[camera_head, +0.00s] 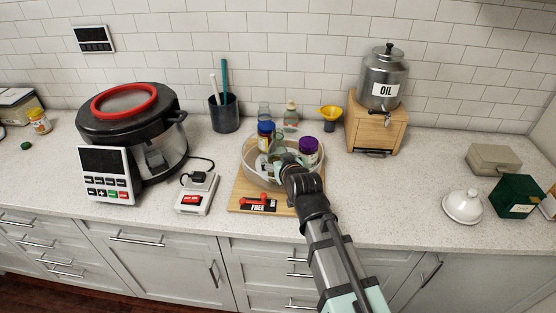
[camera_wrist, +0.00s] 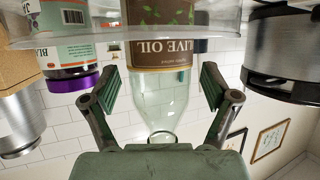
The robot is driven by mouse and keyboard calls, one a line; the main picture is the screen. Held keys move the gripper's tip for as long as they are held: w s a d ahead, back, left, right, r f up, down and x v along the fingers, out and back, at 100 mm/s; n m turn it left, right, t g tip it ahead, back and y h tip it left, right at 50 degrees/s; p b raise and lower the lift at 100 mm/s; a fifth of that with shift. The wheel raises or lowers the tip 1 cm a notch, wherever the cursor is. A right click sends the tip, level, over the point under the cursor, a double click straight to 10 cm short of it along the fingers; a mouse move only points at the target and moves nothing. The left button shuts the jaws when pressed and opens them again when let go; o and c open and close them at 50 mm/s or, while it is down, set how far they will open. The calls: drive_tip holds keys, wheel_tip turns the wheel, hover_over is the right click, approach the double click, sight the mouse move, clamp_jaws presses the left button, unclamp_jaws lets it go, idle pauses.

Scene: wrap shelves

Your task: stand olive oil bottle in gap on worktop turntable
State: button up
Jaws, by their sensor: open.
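The olive oil bottle (camera_wrist: 165,100) is clear glass with a brown OLIVE OIL label. The wrist view shows it upside down, between my fingers, with its lower part behind the clear rim (camera_wrist: 225,22) of the turntable. My gripper (camera_wrist: 162,82) is open, with a finger on each side of the bottle and visible space beside the glass. In the head view my gripper (camera_head: 284,161) is over the turntable (camera_head: 247,168) and hides much of the bottle. The bottle's base and the gap are not clearly visible.
A purple-lidded jar (camera_head: 308,150) and a blue-capped bottle (camera_head: 265,136) stand on the turntable. A wooden board (camera_head: 240,197) with a FREE sign is under it. Behind are a glass bottle (camera_head: 291,115) and yellow funnel (camera_head: 330,113). An oil dispenser (camera_head: 385,80) stands right, a cooker (camera_head: 130,125) left.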

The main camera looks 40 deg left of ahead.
drive_tip(key=b+v, duration=0.2)
drive_tip(key=v, duration=0.9)
